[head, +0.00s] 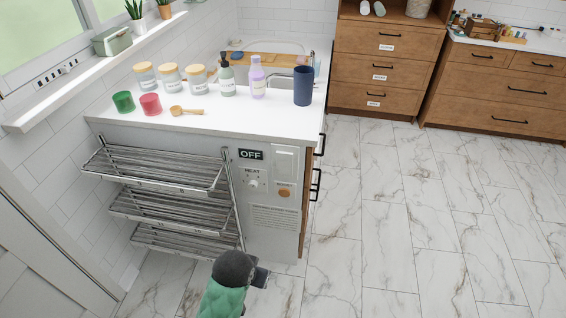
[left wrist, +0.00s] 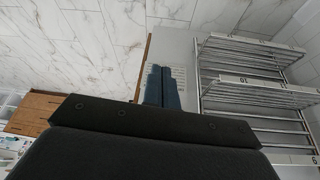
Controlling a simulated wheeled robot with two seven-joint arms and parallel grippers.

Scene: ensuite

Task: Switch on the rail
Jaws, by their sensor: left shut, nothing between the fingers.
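The metal rail (head: 160,178) has several tiers of bars and is mounted on the side of the white cabinet. It also shows in the left wrist view (left wrist: 255,90). To its right, the control panel has a display (head: 251,154) reading OFF. Below the display are a pale knob (head: 253,184) under a small label and a round brown knob (head: 284,192). My left gripper (head: 262,276) is low in front of the cabinet, below the panel and apart from the knobs. Its fingers (left wrist: 164,88) are together and empty in the left wrist view. My right gripper is not in view.
The white counter (head: 215,122) above holds jars, bottles, a dark blue cup (head: 303,86), green and red cups and a wooden scoop. Black handles (head: 316,185) stick out at the cabinet's right side. The marble floor (head: 400,220) to the right is clear.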

